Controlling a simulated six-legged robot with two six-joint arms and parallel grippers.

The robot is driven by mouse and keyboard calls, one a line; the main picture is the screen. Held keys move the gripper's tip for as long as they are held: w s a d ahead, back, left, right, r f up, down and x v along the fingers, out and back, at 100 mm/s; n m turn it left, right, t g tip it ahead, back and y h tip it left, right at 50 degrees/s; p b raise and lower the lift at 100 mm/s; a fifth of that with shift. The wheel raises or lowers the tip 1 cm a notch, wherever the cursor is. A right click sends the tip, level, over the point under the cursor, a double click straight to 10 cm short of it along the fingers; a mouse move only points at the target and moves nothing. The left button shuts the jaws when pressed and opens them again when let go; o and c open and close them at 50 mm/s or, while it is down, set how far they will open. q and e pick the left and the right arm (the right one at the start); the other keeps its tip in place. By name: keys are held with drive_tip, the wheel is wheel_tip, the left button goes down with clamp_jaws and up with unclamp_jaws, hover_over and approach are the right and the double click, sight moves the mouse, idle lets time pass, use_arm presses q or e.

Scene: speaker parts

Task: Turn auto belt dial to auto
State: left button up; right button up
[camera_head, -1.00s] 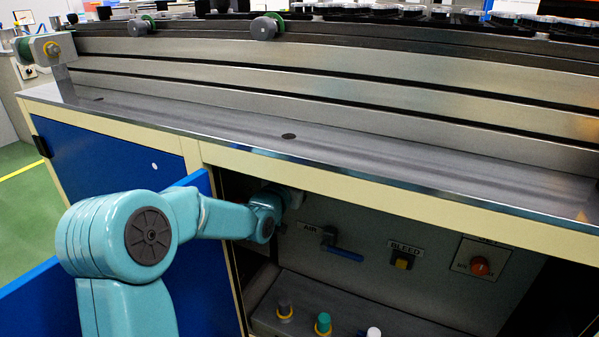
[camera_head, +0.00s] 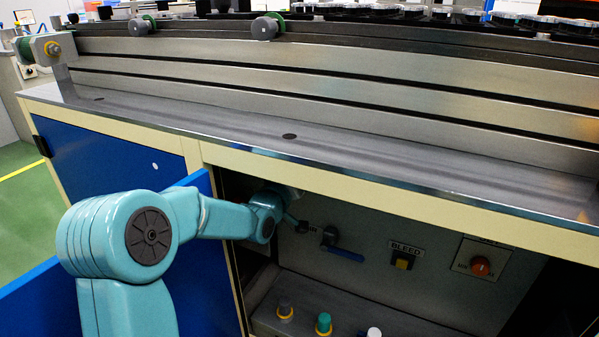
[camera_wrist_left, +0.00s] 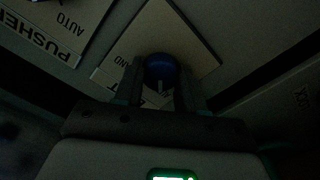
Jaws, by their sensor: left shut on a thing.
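A blue dial (camera_wrist_left: 161,68) sits on a pale square plate (camera_wrist_left: 195,40) in the dark left wrist view. A short pale mark shows on its near side, pointing toward my wrist. My left gripper (camera_wrist_left: 161,76) has a finger on each side of the dial and is shut on it. The plate's lettering is upside down and partly covered, so I cannot read it fully. In the head view my left arm (camera_head: 150,235) reaches into the open cabinet under the bench, where the counter edge hides the dial. My right gripper is not in view.
A neighbouring plate reads PUSHER (camera_wrist_left: 35,32), with AUTO on it. Inside the cabinet are a blue-handled air valve (camera_head: 343,254), a yellow BLEED button (camera_head: 402,262), a red knob (camera_head: 480,267) and a ledge with several knobs (camera_head: 323,322). A blue door (camera_head: 200,185) stands open beside my arm.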

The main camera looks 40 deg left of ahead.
use_arm(q)
drive_tip(key=shift+d+f, duration=0.1)
idle(0.4)
drive_tip(key=o, duration=1.1)
drive_tip(key=shift+w, duration=0.15)
drive_tip(key=shift+c, duration=0.2)
drive_tip(key=shift+s, duration=0.25)
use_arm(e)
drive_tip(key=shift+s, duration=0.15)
